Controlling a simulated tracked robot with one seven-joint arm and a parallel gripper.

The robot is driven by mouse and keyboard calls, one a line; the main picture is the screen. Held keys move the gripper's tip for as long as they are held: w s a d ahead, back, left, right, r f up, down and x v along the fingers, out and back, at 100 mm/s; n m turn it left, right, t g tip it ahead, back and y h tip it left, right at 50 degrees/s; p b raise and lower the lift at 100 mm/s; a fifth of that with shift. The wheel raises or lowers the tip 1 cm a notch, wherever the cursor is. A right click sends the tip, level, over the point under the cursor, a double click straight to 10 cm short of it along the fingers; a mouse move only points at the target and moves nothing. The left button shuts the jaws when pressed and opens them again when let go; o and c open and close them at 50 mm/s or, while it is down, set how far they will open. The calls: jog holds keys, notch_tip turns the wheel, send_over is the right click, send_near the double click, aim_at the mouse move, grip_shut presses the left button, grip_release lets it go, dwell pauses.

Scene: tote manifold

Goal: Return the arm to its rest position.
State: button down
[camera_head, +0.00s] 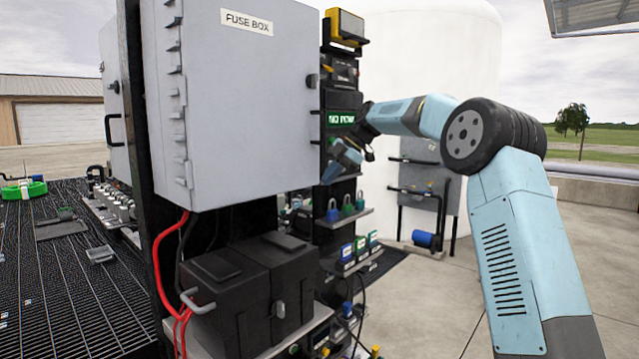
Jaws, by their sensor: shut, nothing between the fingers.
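My arm (515,240) is light blue with a black joint and rises from the lower right. It bends at the top and reaches left toward the equipment rack. My gripper (330,178) hangs at the arm's far end, pointing down and left. It is shut with nothing in it. It is beside the right edge of the grey fuse box (240,100), in front of the rack's narrow column of devices. The fingertips are small and partly lost against the dark rack. I cannot tell whether they touch anything.
Padlocks (347,207) stand on a small shelf just below my gripper, with small labelled items (360,247) on a lower shelf. Black boxes (245,295) with red cables sit under the fuse box. A white tank (440,50) stands behind. Concrete floor (420,310) is open at right.

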jog(key=v, duration=0.7)
jog(key=s+d+m+t+h, duration=0.3)
jog(key=s+m, duration=0.4)
jog(key=s, duration=0.6)
jog(key=s+d+m+h, duration=0.2)
jog(key=s+d+m, duration=0.35)
jog(key=s, duration=0.75)
jog(key=s+d+f+m+t, duration=0.1)
jog(key=s+d+f+m, duration=0.2)
jog(key=s, duration=0.5)
jog(key=s+d+f+m+t+h, duration=0.1)
jog(key=s+d+f+m, duration=0.2)
jog(key=s+f+m, duration=0.3)
jog(key=s+d+f+m+h, duration=0.1)
jog(key=s+d+f+m, duration=0.2)
jog(key=s, duration=0.6)
notch_tip(320, 180, down, 3)
jog(key=shift+s+d+r+m+t, duration=0.15)
jog(key=shift+s+d+m+t, duration=0.2)
jog(key=shift+m, duration=0.9)
jog(key=c, duration=1.8)
grip_release()
jog(key=shift+s, duration=0.1)
